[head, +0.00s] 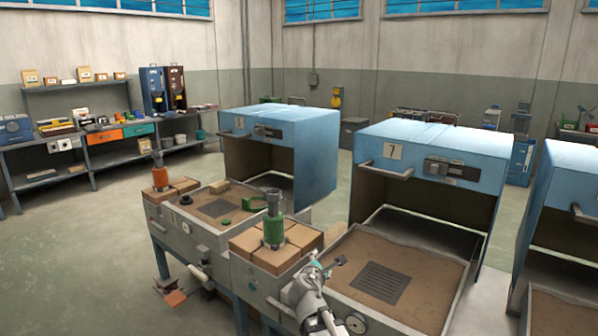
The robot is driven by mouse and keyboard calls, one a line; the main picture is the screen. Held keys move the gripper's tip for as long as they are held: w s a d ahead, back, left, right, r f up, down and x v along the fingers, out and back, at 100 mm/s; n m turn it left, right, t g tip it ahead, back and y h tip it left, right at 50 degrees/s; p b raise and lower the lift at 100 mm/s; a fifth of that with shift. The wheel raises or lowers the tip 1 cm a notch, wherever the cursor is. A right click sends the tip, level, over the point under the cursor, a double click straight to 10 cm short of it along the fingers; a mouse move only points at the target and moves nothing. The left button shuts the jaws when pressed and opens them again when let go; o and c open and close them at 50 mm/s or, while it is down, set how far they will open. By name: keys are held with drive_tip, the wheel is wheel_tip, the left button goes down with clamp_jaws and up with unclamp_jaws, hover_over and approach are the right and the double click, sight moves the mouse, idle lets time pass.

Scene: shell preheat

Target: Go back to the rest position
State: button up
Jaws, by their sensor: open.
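My gripper (337,264) shows at the lower middle, at the end of my light grey arm. Its dark fingers are small in the picture; they are open and I see nothing between them. It is above the left edge of the sand-coloured bed of the blue machine (433,152) marked 7. The green tool (273,228) on the brick-topped bench stands upright to its left, apart from it.
A dark grate (380,282) lies in the bed right of my gripper. Another blue machine (290,150) stands behind the left bench, and a third (575,190) at the right edge. An orange-based tool (160,176) stands farther left. Open floor (80,260) lies at the left.

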drive_tip(key=s+d+f+m+g, duration=0.7)
drive_tip(key=s+d+f+m, duration=0.3)
drive_tip(key=m, duration=0.3)
drive_tip(key=s+f+m+g+y+p, duration=0.1)
drive_tip(key=s+m+g+y, duration=0.1)
drive_tip(key=s+m+g, duration=0.4)
drive_tip(key=s+f+m+g+y, duration=0.1)
drive_tip(key=s+f+m+y, duration=0.2)
drive_tip(key=s, duration=0.5)
wheel_tip(320, 180, up, 18)
drive_tip(key=m+p, duration=0.1)
drive_tip(key=p, duration=1.6)
drive_tip(key=shift+w+d+r, duration=0.15)
drive_tip(key=shift+w+r, duration=0.05)
drive_tip(key=shift+w, duration=0.1)
